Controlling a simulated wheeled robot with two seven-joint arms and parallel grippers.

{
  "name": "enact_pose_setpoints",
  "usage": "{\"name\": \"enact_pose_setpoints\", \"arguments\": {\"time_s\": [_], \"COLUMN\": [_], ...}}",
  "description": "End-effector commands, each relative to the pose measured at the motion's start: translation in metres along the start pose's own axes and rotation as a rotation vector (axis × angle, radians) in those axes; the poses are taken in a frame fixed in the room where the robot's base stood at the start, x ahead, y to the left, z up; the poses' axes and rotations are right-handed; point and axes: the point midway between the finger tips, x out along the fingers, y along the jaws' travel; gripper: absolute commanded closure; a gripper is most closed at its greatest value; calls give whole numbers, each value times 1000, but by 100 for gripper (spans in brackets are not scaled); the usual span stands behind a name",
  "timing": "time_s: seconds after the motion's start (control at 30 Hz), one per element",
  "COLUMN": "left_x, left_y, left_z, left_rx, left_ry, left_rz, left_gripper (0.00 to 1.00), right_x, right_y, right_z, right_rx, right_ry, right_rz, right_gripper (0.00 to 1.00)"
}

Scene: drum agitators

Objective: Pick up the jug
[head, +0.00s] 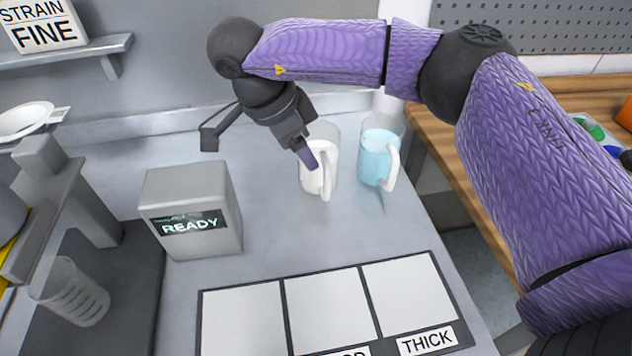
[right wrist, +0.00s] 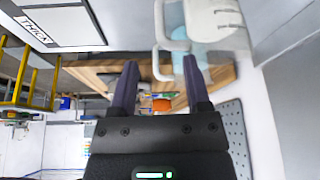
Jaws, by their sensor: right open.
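Two clear jugs with white handles stand side by side on the grey bench. The left jug (head: 318,185) holds something white; the right jug (head: 376,160) holds something pale blue. My right gripper (head: 308,158) is open, at the upper left front of the white-filled jug, and one purple finger overlaps it in the picture. I cannot tell whether they touch. In the right wrist view my open gripper (right wrist: 160,75) shows both fingers with no jug clearly between them; pale blue contents and a white handle show near the top. My left gripper is out of view.
A grey box (head: 190,215) reading READY stands left of the jugs. A dark-framed panel with pale squares (head: 242,320) lies in front, with a THICK label (head: 426,341). An empty clear beaker (head: 72,292) is at lower left. A wooden table (head: 440,150) is at right.

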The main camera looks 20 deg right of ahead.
Motion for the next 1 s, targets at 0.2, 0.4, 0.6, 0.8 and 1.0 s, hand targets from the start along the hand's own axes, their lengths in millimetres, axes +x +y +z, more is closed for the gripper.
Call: {"name": "enact_pose_setpoints", "arguments": {"time_s": [0.2,0.4,0.6,0.8,1.0], "left_x": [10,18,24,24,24], "left_y": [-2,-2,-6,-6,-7], "left_z": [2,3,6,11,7], "left_rx": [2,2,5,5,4], "left_ry": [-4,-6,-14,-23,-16], "left_rz": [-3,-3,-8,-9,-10], "left_gripper": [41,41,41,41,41], "right_x": [30,78,108,110,106], "right_y": [0,1,2,2,1], "right_z": [3,3,2,3,3], "right_rx": [-1,0,-5,-6,-3], "right_ry": [-2,0,10,8,2], "right_rz": [5,7,12,11,6], "right_gripper": [39,39,39,39,81]}}
